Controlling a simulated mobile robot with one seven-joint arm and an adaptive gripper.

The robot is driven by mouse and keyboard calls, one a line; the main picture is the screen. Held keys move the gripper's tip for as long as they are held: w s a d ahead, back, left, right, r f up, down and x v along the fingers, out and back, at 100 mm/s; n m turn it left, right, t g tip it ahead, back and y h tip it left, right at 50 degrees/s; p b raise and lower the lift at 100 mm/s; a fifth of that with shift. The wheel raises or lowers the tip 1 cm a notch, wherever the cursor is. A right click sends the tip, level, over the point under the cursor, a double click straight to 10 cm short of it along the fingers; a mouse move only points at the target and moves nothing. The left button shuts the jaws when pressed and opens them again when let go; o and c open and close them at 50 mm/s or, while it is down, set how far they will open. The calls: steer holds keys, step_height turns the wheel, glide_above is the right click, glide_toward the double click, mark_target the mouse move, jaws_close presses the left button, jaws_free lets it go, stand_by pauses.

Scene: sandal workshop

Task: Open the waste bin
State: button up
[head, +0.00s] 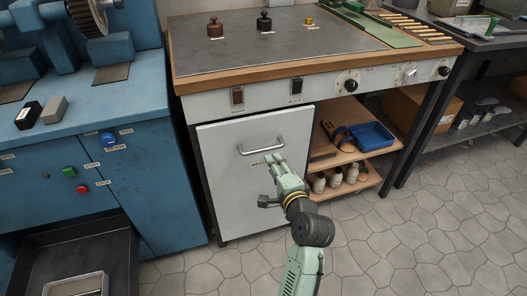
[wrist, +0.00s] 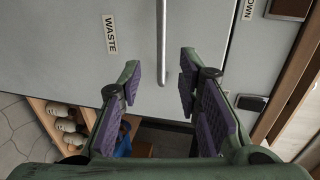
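The waste bin is a pale grey front panel (head: 235,190) under the bench and looks shut. It carries a metal bar handle (head: 262,146) near its top and a WASTE label, which the wrist view shows clearly (wrist: 110,34). My gripper (head: 271,158) is in front of the panel, just below the right part of the handle. In the wrist view my gripper (wrist: 160,66) is open and empty, its purple-padded fingers apart. The handle (wrist: 162,40) appears in line with the gap between them. I see no contact with it, and the depth gap is hard to judge.
The bench (head: 280,45) overhangs the panel, with switches and knobs (head: 351,86) along its front. Right of the panel, open shelves hold a blue tray (head: 370,135) and several bottles (head: 336,177). A blue machine cabinet (head: 150,190) stands close on the left. The stone floor (head: 380,245) in front is clear.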

mark_target(264, 151)
steer(key=p+x, duration=0.1)
steer(key=x, duration=0.9)
steer(key=shift+a+r, duration=0.1)
steer(key=shift+c, duration=0.3)
jaws_close()
